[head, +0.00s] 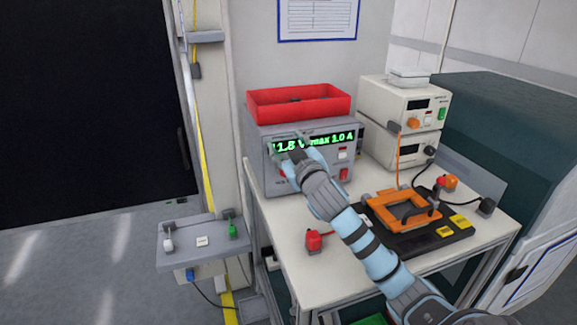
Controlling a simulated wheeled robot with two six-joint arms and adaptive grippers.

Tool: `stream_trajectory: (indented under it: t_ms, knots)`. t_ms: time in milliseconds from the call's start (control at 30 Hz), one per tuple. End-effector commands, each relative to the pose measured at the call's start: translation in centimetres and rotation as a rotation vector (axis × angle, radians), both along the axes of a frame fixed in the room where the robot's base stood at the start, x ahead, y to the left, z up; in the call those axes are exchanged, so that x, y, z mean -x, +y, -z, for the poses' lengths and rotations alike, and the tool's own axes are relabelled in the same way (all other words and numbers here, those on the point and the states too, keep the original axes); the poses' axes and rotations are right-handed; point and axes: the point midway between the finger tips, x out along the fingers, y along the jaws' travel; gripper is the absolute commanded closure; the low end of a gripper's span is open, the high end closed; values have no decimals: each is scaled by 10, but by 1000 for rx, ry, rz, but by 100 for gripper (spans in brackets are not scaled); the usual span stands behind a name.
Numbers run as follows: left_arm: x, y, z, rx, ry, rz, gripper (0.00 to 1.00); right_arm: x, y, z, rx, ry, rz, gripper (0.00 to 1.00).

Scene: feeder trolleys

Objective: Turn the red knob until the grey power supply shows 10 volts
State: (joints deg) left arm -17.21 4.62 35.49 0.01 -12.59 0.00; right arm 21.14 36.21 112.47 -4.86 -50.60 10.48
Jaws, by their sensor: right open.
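The grey power supply (258,158) stands on the white trolley top, with a green lit display (330,141) on its front. The display reads something like 11.5 V, max 1.0 A; its left digits are partly unclear behind my gripper. My right gripper (289,152) is open in front of the left part of that front panel, just under the display. A bit of red, likely the red knob (283,173), shows beside the fingers; most of it is hidden. I cannot tell whether the fingers touch it. My left gripper is out of view.
A red open bin (300,107) sits on the supply. Cream instruments (395,105) stand to its right. An orange frame fixture (400,212) on a black base and a red plug (314,240) lie in front. A grey box (200,240) stands left of the trolley.

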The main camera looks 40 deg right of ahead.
Motion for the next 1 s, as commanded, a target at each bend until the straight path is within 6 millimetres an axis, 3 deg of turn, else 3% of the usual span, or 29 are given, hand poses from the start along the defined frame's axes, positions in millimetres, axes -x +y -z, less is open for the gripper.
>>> stream_trajectory:
  t_ms: [167,467,567,667,733,800,900,1000]
  knots:
    - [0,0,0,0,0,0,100,0,0,-18,-1,0,-1,49]
    - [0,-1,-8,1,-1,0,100,2,1,-12,-3,29,-1,49]
    - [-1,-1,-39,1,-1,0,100,13,4,12,-1,127,-3,49]
    - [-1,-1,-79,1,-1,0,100,41,9,28,90,220,5,49]
    - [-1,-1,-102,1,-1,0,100,62,14,27,213,254,3,49]
    - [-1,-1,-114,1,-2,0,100,76,21,14,376,242,-3,49]
    - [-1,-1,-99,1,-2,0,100,74,27,6,519,182,2,49]
    - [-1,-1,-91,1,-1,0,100,74,27,24,523,185,0,49]
